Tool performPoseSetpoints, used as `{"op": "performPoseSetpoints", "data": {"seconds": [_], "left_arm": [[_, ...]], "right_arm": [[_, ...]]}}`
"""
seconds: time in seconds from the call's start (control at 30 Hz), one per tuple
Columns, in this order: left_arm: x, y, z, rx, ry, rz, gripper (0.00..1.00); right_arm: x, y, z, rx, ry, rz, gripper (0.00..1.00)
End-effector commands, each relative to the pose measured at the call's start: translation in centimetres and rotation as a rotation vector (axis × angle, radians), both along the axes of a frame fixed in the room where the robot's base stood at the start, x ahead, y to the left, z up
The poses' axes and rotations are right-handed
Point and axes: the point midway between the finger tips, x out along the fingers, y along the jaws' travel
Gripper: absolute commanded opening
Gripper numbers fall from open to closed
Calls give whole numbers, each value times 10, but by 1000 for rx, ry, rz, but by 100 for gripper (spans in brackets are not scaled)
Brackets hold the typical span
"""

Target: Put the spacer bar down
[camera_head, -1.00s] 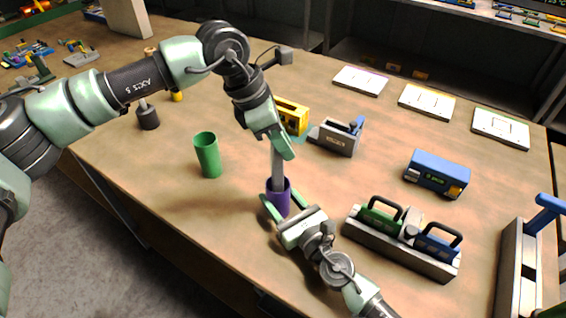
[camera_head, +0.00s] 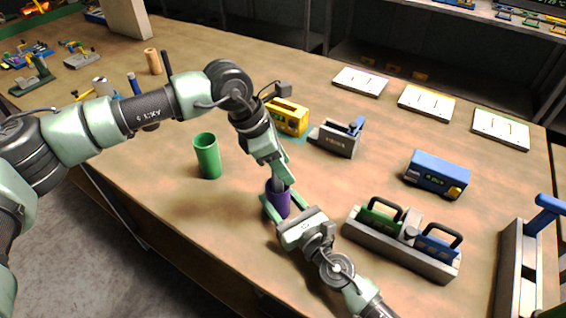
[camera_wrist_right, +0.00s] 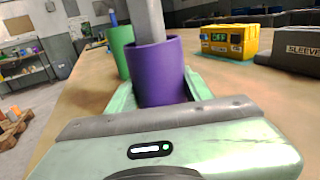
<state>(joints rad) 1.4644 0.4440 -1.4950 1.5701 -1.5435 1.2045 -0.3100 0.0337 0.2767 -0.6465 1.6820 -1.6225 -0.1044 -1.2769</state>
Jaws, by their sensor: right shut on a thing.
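The spacer bar, a grey upright bar (camera_head: 279,186), stands with its lower end inside the purple cup (camera_head: 278,204); its bottom is hidden. The bar (camera_wrist_right: 149,22) and the cup (camera_wrist_right: 158,72) also show in the right wrist view, where the bar rises out of the top of the picture. My left gripper (camera_head: 279,174) is above the cup, its fingers around the bar just over the rim; it looks shut on it. My right gripper (camera_head: 282,210) is shut on the purple cup from the near side and keeps it upright.
A green cup (camera_head: 207,157) stands to the left. A yellow box (camera_head: 290,117) and a grey block (camera_head: 335,140) stand behind. A grey holder with green and blue handled blocks (camera_head: 402,252) is at the right, near a blue box (camera_head: 437,173). Bare tabletop lies between.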

Motion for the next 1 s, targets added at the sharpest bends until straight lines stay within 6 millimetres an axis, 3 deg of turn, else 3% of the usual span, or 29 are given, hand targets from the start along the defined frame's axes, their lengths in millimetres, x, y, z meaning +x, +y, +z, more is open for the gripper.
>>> {"op": "performPoseSetpoints", "data": {"seconds": [0.37, 0.8, 1.0], "left_arm": [[0, 2, 7, -1, -2, 1, 45], [-5, 36, 86, -1, -4, -1, 45], [-7, 45, 108, -1, -1, -1, 45]], "right_arm": [[0, 0, -1, 0, 2, 1, 7], [-1, 0, -1, 0, 2, 1, 7], [-1, 0, -1, 0, 2, 1, 7]]}}
